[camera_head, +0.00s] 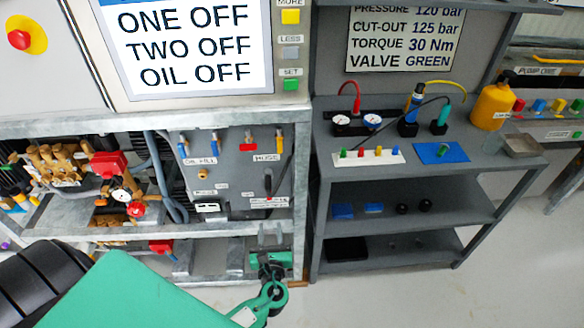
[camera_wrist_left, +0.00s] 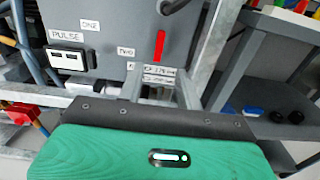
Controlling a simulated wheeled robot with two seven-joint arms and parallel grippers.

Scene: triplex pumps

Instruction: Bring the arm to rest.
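My left arm comes in from the lower left of the head view, with a large green link in front. It ends in my left gripper (camera_head: 271,230), which points at the lower front of the grey metal frame. Its two grey fingers stand apart with nothing visible between them. In the left wrist view the fingers (camera_wrist_left: 162,84) also stand apart, and small labels on the grey panel show between them. I cannot tell whether they touch the frame. My right gripper is not in view.
The grey control panel (camera_head: 232,182) with levers is just beyond the left gripper. A pump (camera_head: 118,178) with red parts sits left of it. A grey shelf bench (camera_head: 400,215) with gauges and a yellow bottle (camera_head: 492,106) stands at right. Floor (camera_head: 400,300) is clear in front.

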